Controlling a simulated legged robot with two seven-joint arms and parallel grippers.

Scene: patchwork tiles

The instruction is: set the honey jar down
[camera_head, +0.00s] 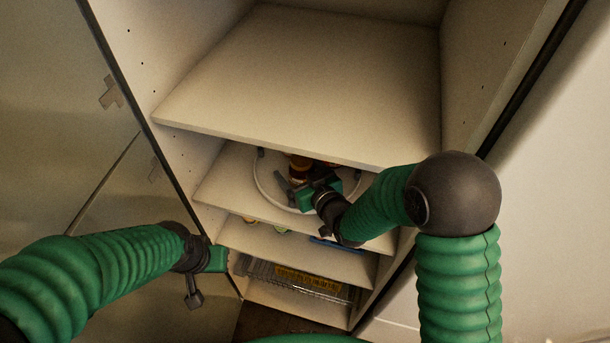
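An amber-brown jar (299,164), likely the honey jar, shows in part on a middle shelf, just beyond my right gripper. It stands over a round white tray (262,188) with a raised rim. My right gripper (297,183) reaches in over this tray, close against the near side of the jar. Its green body and dark finger parts hide the jar's lower part, so I cannot tell whether the fingers grip it or whether its base touches the tray. My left gripper (207,280) hangs outside the cabinet at the lower left, apart from the jar; its finger opening is unclear.
A wide bare shelf (300,85) lies above the tray's shelf and overhangs it. Lower shelves hold small items, a blue object (323,241) and a wire basket (300,278). An open cabinet door (50,100) stands at left; a side wall (500,60) bounds the right.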

